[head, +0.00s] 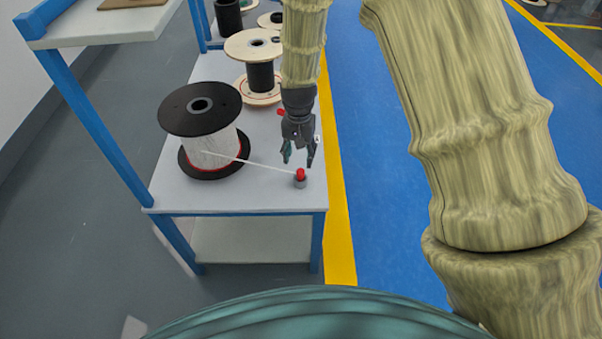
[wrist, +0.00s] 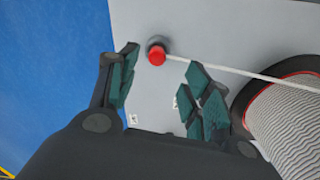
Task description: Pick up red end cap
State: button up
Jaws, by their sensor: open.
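The red end cap (head: 300,174) is at the near right corner of the white table (head: 240,198), on top of a small grey cylinder (head: 300,183). A white cable (head: 268,166) runs to it from the white-wound spool with black flanges (head: 213,143). My gripper (head: 300,160) is open and empty, pointing down just above and behind the cap in the head view. In the wrist view the cap (wrist: 156,57) lies beyond the fingertips, roughly between the two fingers (wrist: 160,75) and nearer the left one. The fingers do not touch the cap.
The cable also shows in the wrist view (wrist: 240,74), passing beyond the right finger's tip. A spool with pale flanges (head: 255,46) stands farther back on the table. A blue shelf frame (head: 95,115) rises at left. Blue floor (head: 370,200) lies to the right.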

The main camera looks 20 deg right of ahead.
aim_at(300, 171)
notch_tip(300, 171, down, 3)
jog(key=shift+a+r, duration=0.1)
jog(key=shift+r, duration=0.05)
jog(key=shift+s+d+f+p, duration=0.1)
jog(key=shift+d+f+p, duration=0.05)
jog(key=shift+f, duration=0.85)
jog(key=shift+d+f+p, duration=0.15)
jog(key=shift+f, duration=1.65)
jog(key=shift+c, duration=0.2)
jog(key=c, duration=0.9)
